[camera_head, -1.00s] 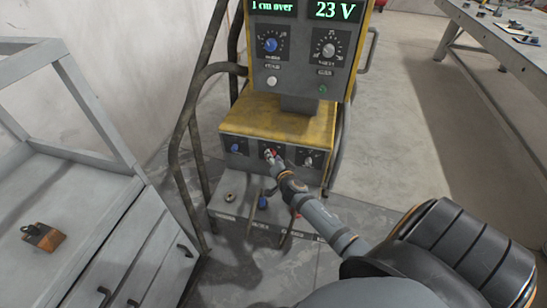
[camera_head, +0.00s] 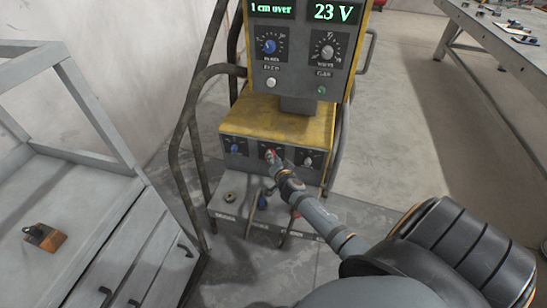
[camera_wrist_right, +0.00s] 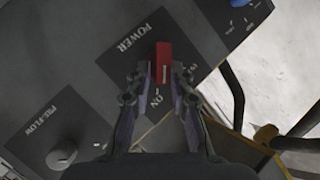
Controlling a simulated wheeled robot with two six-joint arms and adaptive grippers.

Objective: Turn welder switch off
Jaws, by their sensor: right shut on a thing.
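The welder (camera_head: 285,122) is a yellow and dark grey machine with a row of controls on its lower front panel. Its red power switch (camera_wrist_right: 163,62) sits on a dark plate marked POWER, with ON readable close to the fingers. My right gripper (camera_wrist_right: 164,80) is shut on the red switch, one finger on each side of it. In the head view my right gripper (camera_head: 272,160) reaches the middle of the lower panel and covers most of the switch. The OFF mark is not readable. My left gripper is not in view.
The upper box shows a lit 23 V display (camera_head: 333,12) and knobs. A blue knob (camera_head: 234,148) and another knob (camera_head: 308,160) flank the switch. Bent frame tubes (camera_head: 180,135) stand at the left. A grey cart (camera_head: 75,180) is at left, a workbench (camera_head: 495,35) at upper right.

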